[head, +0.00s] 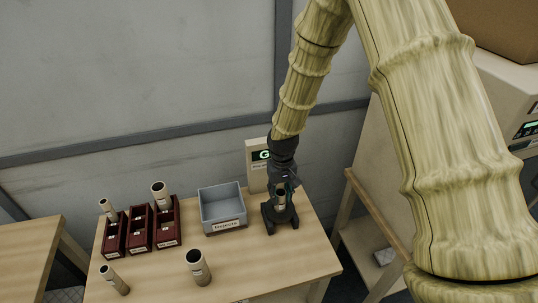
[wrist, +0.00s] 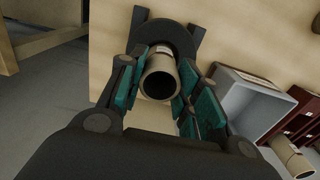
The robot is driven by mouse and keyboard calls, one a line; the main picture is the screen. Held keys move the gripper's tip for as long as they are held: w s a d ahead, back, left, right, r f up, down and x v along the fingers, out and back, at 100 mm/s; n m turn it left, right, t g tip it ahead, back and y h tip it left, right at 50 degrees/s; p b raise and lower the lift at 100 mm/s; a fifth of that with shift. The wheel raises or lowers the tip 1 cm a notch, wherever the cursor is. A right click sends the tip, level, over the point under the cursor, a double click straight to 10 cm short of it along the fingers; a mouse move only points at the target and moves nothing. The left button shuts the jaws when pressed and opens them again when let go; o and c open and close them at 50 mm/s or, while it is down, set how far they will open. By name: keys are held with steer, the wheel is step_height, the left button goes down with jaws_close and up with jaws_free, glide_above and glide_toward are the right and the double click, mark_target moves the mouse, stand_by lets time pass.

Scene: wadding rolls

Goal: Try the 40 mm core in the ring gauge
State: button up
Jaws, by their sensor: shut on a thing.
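My gripper (head: 282,190) is shut on a pale cardboard core (head: 281,198), with its teal pads on either side of it. In the wrist view, the core (wrist: 160,78) shows its open dark end between the fingers of my gripper (wrist: 157,88). The dark ring gauge (head: 280,222) stands at the right of the table, directly under the core. In the wrist view the ring gauge (wrist: 163,28) shows behind the core's far end. The core looks roughly upright and lined up with the ring. I cannot tell whether its lower end is inside the bore or only above it.
A grey Rejects bin (head: 222,226) stands left of the gauge. Dark red racks (head: 139,240) at the left hold upright cores (head: 160,194). Two loose cores stand in front, a small one (head: 115,280) and a wider one (head: 199,268). A display box (head: 255,178) stands behind the gauge.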

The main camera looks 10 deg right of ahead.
steer(key=shift+r, duration=0.15)
step_height(320, 180, up, 11)
steer(key=p, duration=0.7)
stand_by(1.8)
steer(key=shift+f, duration=0.2)
